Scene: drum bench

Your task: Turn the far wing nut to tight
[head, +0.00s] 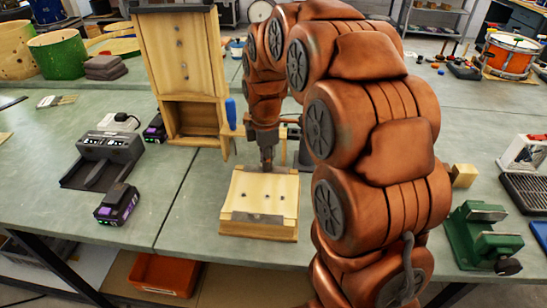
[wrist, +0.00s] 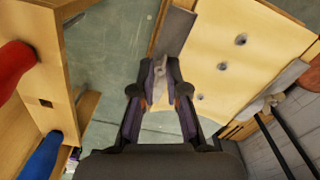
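A pale wooden block (head: 262,192) stands on the bench, with a grey metal strip along its near edge and another along its far edge. In the wrist view the far strip (wrist: 177,28) carries the far wing nut (wrist: 160,68), a small grey piece with its wing lying roughly up and down. My gripper (wrist: 160,82) has its narrowed fingers on either side of this nut; I cannot tell if they press on it. In the head view my gripper (head: 267,164) points down at the block's far edge and hides the nut. Another wing nut (wrist: 277,100) sits by the other strip.
A wooden cabinet (head: 188,70) stands close behind the block, with a blue-handled tool (head: 231,113) at its side. A charger (head: 105,155) and a battery (head: 118,203) lie left. A green vise-like tool (head: 482,235) stands right.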

